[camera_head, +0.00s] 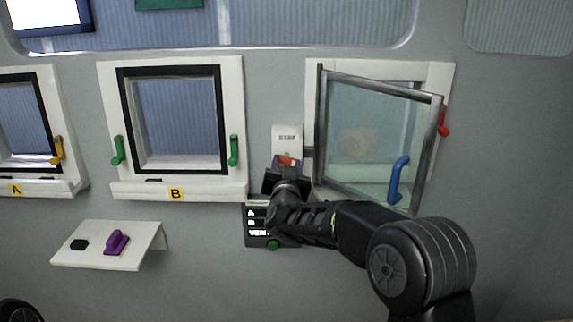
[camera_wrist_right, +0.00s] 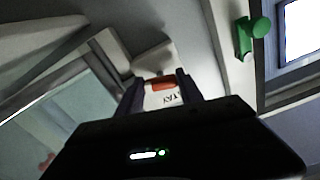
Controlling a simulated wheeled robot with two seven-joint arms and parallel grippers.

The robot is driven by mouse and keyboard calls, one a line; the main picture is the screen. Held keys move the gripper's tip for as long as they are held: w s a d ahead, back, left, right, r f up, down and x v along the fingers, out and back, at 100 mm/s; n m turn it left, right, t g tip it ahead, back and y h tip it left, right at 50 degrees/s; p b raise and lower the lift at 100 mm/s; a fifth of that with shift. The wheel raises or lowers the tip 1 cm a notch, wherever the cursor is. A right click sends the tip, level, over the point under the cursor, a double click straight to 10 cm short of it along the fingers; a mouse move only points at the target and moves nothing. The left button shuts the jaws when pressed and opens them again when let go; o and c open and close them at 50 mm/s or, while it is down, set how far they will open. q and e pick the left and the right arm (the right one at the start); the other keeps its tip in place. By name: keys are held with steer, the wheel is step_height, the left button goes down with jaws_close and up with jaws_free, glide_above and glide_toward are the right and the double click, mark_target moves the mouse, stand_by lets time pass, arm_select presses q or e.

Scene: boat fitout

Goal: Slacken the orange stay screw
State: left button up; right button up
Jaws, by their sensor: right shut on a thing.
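The orange stay screw (camera_head: 287,160) sits at the lower end of a white stay plate (camera_head: 287,138) on the wall, between window B and the open glazed window. My right gripper (camera_head: 286,172) is at the screw, its body hiding the lower part of it. In the right wrist view the orange screw (camera_wrist_right: 163,84) lies between the two fingers of the right gripper (camera_wrist_right: 160,92), which are shut on it. Below it is a white label with dark letters, partly hidden. My left gripper is not in view.
Window B (camera_head: 176,187) has green handles. A dark panel (camera_head: 256,238) is below the gripper. A white shelf (camera_head: 75,262) holds a purple piece (camera_head: 116,242).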

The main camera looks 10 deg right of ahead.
steer(key=shift+f, duration=0.15)
steer(key=o, duration=1.4)
steer(key=b+v, duration=0.2)
steer(key=v, duration=0.5)
steer(key=shift+s+a, duration=0.1)
steer(key=shift+s, duration=0.3)
